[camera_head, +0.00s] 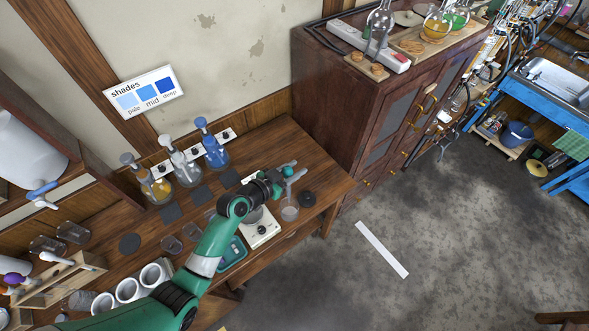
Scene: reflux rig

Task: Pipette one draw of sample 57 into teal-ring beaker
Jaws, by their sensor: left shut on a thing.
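My left gripper (291,174) is at the end of the green arm, above the right end of the wooden bench. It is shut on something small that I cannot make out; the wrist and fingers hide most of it. A clear beaker (289,213) stands just below the gripper in the picture, apart from it. More clear beakers stand mid-bench (172,245) and at the left (74,232). I cannot make out a teal ring or the number 57 on anything. My right gripper is not in view.
Three stoppered flasks, yellow (156,190), clear (187,173) and blue (215,153), stand along the wall. A white device (262,233) and a teal tray (232,257) lie by the arm. White cups (128,289) and a wooden rack (62,279) are at the left.

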